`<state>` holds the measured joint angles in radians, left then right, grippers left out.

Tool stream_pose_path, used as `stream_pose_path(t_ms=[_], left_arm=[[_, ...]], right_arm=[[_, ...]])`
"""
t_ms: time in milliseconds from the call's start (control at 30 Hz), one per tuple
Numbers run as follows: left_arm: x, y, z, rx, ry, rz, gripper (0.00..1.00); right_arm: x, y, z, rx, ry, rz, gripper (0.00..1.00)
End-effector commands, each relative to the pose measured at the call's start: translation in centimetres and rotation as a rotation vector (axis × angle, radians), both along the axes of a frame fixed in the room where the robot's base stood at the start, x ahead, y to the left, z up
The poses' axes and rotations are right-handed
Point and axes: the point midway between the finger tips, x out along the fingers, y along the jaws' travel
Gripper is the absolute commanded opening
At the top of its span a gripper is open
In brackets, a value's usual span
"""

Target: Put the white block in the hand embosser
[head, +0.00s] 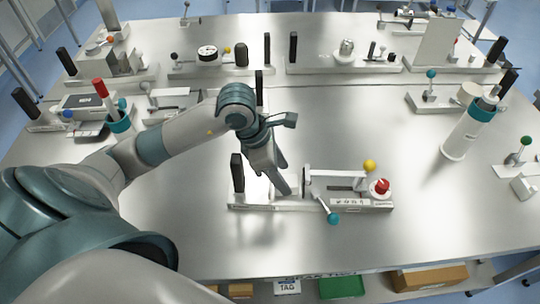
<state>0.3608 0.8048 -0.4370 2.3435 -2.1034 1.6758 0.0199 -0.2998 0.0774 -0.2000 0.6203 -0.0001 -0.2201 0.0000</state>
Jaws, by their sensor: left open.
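My left gripper (284,182) is open and points down over the near middle of the table. Its fingers are just above or beside a white bench device (350,203) with a yellow ball, a red knob and a teal-ball lever. No label is readable, so I cannot tell whether this device is the hand embosser. A small white block-like piece (524,188) lies at the right edge by a green-ball lever. I cannot tell whether it is the task's white block. The gripper hides part of the device's left end. My right gripper is not in view.
The steel table (400,150) is clear in the middle right. A white cylinder with a teal band (462,135) stands at the right. More devices line the back and left, with black upright posts. Below the front edge is a shelf with a green tray (342,287) and a cardboard box (430,278).

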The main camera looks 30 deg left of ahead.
Motion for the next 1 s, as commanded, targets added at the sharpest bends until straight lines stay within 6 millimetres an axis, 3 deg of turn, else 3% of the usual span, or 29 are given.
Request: stream_pose_path(t_ms=[300, 500, 1000], left_arm=[[-1.2, 1.8, 5.2, 0.002, -0.005, 0.0, 0.54], [-1.8, 2.5, 7.4, 0.001, -0.003, -0.001, 0.54], [-2.0, 2.6, 8.0, 0.0, 0.0, 0.0, 0.54]], right_arm=[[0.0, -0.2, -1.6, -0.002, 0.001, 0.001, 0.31], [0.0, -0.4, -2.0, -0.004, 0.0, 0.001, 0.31], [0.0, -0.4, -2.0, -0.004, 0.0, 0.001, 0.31]])
